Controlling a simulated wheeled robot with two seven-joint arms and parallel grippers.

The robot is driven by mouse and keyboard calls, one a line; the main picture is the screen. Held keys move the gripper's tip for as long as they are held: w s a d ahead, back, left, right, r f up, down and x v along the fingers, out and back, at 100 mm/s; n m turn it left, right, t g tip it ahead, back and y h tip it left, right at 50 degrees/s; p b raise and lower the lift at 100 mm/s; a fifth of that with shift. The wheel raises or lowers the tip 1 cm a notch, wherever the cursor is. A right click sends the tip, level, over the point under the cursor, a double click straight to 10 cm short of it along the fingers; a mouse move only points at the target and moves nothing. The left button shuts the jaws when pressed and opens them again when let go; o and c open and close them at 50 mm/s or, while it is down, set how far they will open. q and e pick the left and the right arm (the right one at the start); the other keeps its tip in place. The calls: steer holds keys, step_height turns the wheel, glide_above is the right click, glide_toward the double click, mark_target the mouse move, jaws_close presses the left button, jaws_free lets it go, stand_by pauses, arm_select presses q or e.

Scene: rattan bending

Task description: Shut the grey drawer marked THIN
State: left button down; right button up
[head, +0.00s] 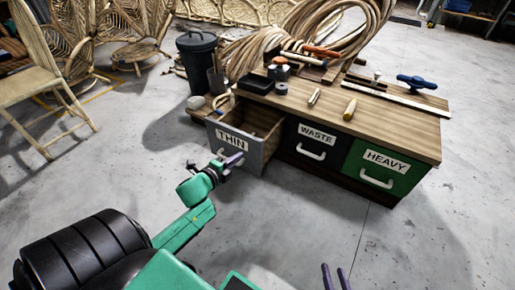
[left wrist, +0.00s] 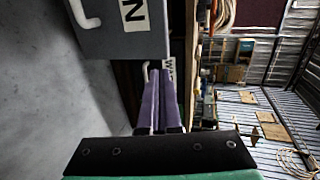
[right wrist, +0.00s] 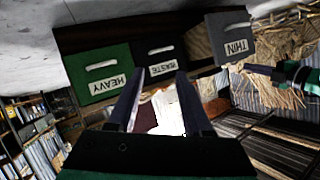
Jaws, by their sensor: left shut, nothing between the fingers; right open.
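The grey drawer marked THIN (head: 233,146) stands pulled out at the left end of the wooden bench, with its open top showing. My left gripper (head: 236,160) is shut and empty, at the drawer's front near its white handle; I cannot tell if it touches. In the left wrist view, the shut purple fingers (left wrist: 162,100) lie beside the grey drawer front (left wrist: 125,28). The grey drawer also shows in the right wrist view (right wrist: 229,32). My right gripper (head: 336,277) is open and empty, low in front of the bench; its fingers also show in the right wrist view (right wrist: 157,103).
The black WASTE drawer (head: 308,146) and green HEAVY drawer (head: 384,165) are flush with the bench. Tools and rattan coils (head: 335,25) lie on the bench top (head: 420,130). A dark bin (head: 196,60) stands behind left. The floor in front is clear.

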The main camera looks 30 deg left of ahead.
mark_target(256, 141)
arm_select(q)
steer(key=b+x, duration=0.3)
steer(key=x, duration=0.5)
steer(key=shift+a+r, duration=0.1)
steer(key=shift+r, duration=0.05)
steer(key=shift+w+b, duration=0.55)
steer(key=shift+w, duration=0.45)
arm_select(e)
steer(key=w+r+t, duration=0.4)
steer(key=w+r, duration=0.2)
steer(key=r, duration=0.3)
steer(key=w+d+r+t+y, duration=0.1)
steer(key=w+r+t, duration=0.3)
steer(key=r, duration=0.6)
steer(key=shift+w+d+r+n+t, duration=0.3)
steer(key=shift+w+t, duration=0.1)
steer(key=shift+w, duration=0.85)
arm_select(q)
steer(key=shift+w, duration=0.1)
arm_select(e)
steer(key=shift+f, duration=0.15)
